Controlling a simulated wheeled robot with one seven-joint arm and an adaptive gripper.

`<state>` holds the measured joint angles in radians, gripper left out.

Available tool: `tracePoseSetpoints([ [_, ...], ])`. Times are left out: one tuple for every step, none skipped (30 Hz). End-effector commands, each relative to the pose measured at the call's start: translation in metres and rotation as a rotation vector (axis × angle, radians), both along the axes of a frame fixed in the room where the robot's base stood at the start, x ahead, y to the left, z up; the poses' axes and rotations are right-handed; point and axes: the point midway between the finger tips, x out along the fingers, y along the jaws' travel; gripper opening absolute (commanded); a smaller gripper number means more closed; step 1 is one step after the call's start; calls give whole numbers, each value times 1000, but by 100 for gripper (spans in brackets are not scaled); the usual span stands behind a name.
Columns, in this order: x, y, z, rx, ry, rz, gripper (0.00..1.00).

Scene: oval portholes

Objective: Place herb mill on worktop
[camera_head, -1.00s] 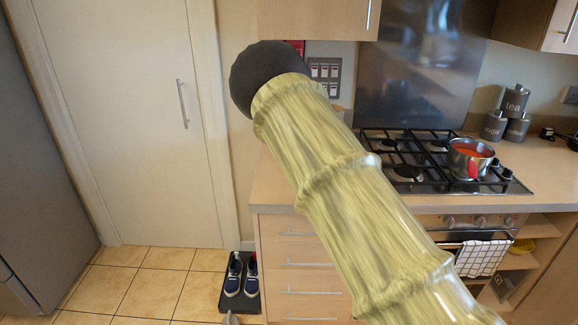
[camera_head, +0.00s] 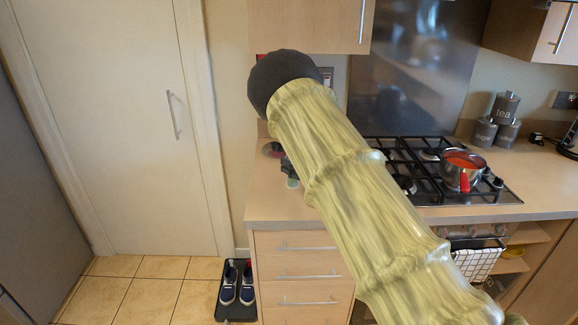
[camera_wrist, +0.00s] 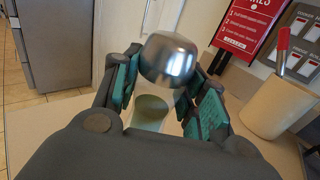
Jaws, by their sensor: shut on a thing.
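The herb mill (camera_wrist: 168,60) has a shiny silver domed cap and a pale body. In the wrist view it stands between the teal pads of my gripper (camera_wrist: 163,100), which is shut on it. In the head view a small dark and teal part of my gripper (camera_head: 291,172) shows past my arm, over the left part of the worktop (camera_head: 268,200); the mill cannot be made out there. The pale worktop also shows in the wrist view (camera_wrist: 45,128). Whether the mill's base touches the worktop is hidden.
A beige pot (camera_wrist: 279,107) with a red-handled utensil stands right of the mill, near a red sign (camera_wrist: 252,22) on the wall. A hob (camera_head: 400,165) with a saucepan (camera_head: 461,172) and grey canisters (camera_head: 505,108) are to the right. The worktop's front left is clear.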

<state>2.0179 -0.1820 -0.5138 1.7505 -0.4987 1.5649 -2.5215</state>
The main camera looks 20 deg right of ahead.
Motion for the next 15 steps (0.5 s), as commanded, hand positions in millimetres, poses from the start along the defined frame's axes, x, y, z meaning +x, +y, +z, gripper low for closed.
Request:
tracePoseSetpoints([
  [8, 3, 3, 1, -2, 1, 13],
  [12, 4, 2, 1, -2, 1, 13],
  [16, 5, 0, 0, -1, 0, 13],
  [19, 5, 0, 0, -1, -1, 13],
  [21, 6, -1, 0, -1, -1, 13],
  [23, 6, -1, 0, -1, -2, 13],
  [24, 6, -2, 1, 0, -2, 13],
  [25, 7, -2, 1, 0, -2, 13],
  [25, 7, -3, 1, 0, -2, 13],
  [26, 7, -4, 1, 0, -2, 13],
  [26, 7, -5, 2, 0, -2, 13],
  [26, 7, -8, 3, 1, -2, 13],
  [26, 7, -10, 3, 1, -2, 13],
  [25, 7, -13, 3, 1, -2, 13],
  [25, 7, -17, 2, 2, -2, 13],
])
